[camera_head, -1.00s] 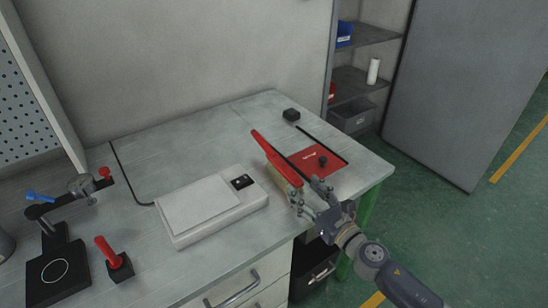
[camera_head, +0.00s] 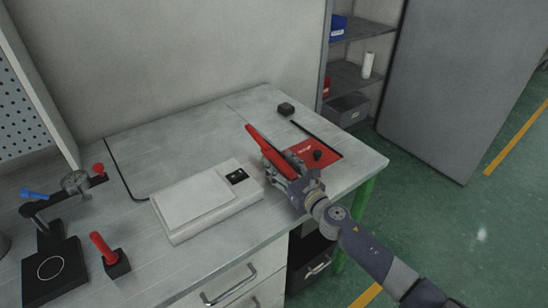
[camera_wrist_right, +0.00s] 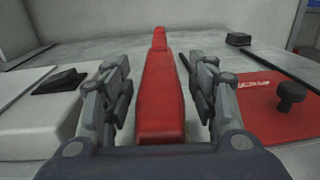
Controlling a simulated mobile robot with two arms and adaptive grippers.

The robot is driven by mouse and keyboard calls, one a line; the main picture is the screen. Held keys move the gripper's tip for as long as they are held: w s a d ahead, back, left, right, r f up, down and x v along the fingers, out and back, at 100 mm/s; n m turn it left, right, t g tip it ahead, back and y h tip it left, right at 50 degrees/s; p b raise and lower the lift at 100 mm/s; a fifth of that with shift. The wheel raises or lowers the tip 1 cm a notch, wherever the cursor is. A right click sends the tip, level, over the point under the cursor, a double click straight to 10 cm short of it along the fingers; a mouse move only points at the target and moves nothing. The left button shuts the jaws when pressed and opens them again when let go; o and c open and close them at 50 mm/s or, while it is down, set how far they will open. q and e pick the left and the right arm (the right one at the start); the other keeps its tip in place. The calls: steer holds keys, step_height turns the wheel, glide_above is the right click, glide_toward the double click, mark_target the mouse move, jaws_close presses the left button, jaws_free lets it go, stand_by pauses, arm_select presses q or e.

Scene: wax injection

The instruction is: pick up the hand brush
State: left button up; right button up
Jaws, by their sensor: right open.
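The hand brush has a long red handle and back (camera_head: 265,144) and lies on the workbench between a white scale and a red plate. In the right wrist view the brush (camera_wrist_right: 161,98) runs straight away from the camera, centred between my right gripper's two fingers. My right gripper (camera_head: 278,167) is open, with a finger on each side of the brush; in the wrist view a gap shows on both sides of it (camera_wrist_right: 162,90). The underside of the brush is hidden by the gripper in the head view. My left gripper is out of view.
The white scale (camera_head: 190,200) stands left of the brush. The red plate with a black knob (camera_head: 318,155) lies right of it, and a small black block (camera_head: 286,109) sits behind. A red-handled tool (camera_head: 104,248) and a black stand (camera_head: 50,270) are at left.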

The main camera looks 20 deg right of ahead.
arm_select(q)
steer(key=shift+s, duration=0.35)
arm_select(e)
jaws_close()
steer(key=shift+r, duration=0.15)
